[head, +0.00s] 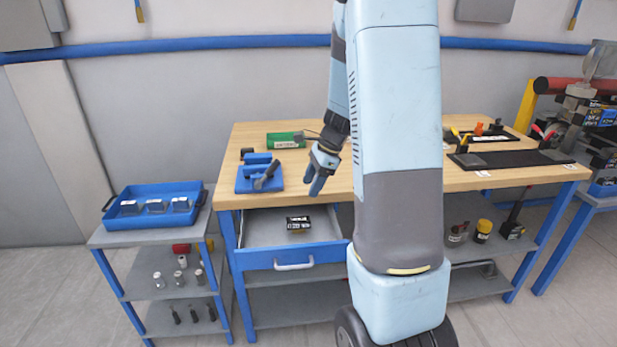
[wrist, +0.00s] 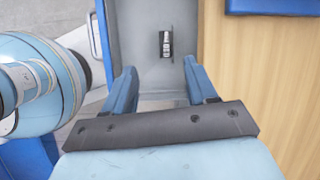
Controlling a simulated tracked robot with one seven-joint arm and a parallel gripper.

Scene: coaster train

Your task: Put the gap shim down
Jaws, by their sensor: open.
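A small dark item with pale markings (head: 298,224) lies in the open drawer (head: 262,228); I cannot tell for sure whether it is the gap shim. In the wrist view it (wrist: 166,44) lies on the grey drawer floor, beyond my fingertips and apart from them. My gripper (head: 317,186) is above the drawer's right part, near the table's front edge. In the wrist view my gripper (wrist: 158,78) is open, with nothing between its two blue fingers.
The wooden tabletop (head: 340,185) borders the drawer. A blue fixture (head: 259,178) and a green labelled box (head: 286,140) stand on it. A blue tray (head: 153,205) sits on the left cart. Black mats (head: 505,159) lie at the right.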

